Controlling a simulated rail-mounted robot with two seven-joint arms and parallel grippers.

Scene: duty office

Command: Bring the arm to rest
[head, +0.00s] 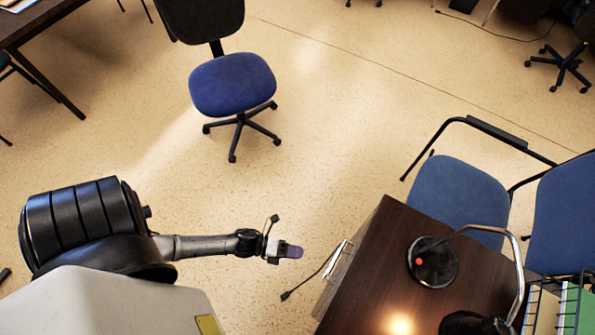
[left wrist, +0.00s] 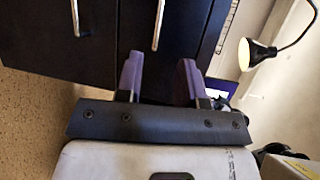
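My left arm comes in from the left in the head view and stretches to the right over open floor. My left gripper (head: 291,251) is at its end, left of the dark desk. In the left wrist view its two purple fingers (left wrist: 160,72) stand apart with nothing between them. They point toward a dark cabinet front (left wrist: 105,40) with metal handles. My right gripper is in neither view.
The brown desk (head: 385,275) carries a lamp (head: 433,262) and a wire rack (head: 550,305) with folders. A blue office chair (head: 232,84) stands on the floor ahead. A blue armchair (head: 455,195) is beyond the desk. Floor (head: 310,165) between them is clear.

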